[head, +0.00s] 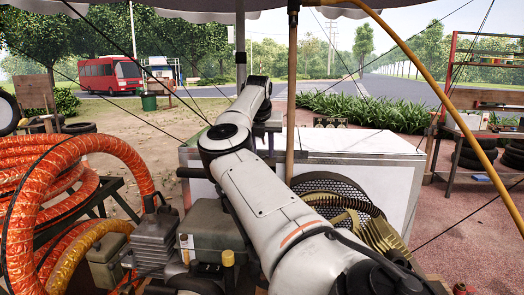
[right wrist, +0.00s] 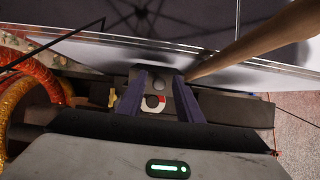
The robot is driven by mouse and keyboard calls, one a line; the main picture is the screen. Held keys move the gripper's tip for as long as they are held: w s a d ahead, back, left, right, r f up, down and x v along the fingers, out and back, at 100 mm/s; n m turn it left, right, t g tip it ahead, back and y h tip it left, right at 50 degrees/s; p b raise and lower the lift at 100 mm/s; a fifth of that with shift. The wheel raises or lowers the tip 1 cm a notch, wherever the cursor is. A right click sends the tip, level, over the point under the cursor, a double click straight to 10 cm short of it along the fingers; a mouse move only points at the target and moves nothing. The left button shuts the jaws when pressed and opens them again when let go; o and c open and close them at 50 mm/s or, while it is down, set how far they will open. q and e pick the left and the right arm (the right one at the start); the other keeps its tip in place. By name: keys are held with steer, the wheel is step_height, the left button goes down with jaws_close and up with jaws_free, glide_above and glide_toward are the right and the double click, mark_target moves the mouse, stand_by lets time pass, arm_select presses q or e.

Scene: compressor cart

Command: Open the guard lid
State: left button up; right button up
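A round black mesh guard (head: 335,190) stands on the cart to the right of my right forearm, partly covered by it and by a brass-coloured part. I cannot make out a separate lid edge or hinge. My right gripper (head: 267,124) is mostly hidden beyond my wrist in the head view. My left gripper is not in view.
Orange ribbed hose (head: 70,165) is coiled at the left. A grey-green box (head: 212,236) and machinery sit left of my arm. A white cabinet (head: 400,190) stands behind, with a brown pole (head: 291,90) in front. Thin dark cables cross the space.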

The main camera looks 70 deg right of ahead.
steer(key=shift+a, duration=0.1)
steer(key=shift+a+r, duration=0.15)
steer(key=shift+r, duration=0.15)
steer(key=b+v, duration=0.1)
steer(key=v, duration=0.8)
steer(key=shift+r, duration=0.25)
steer(key=shift+s+a, duration=0.1)
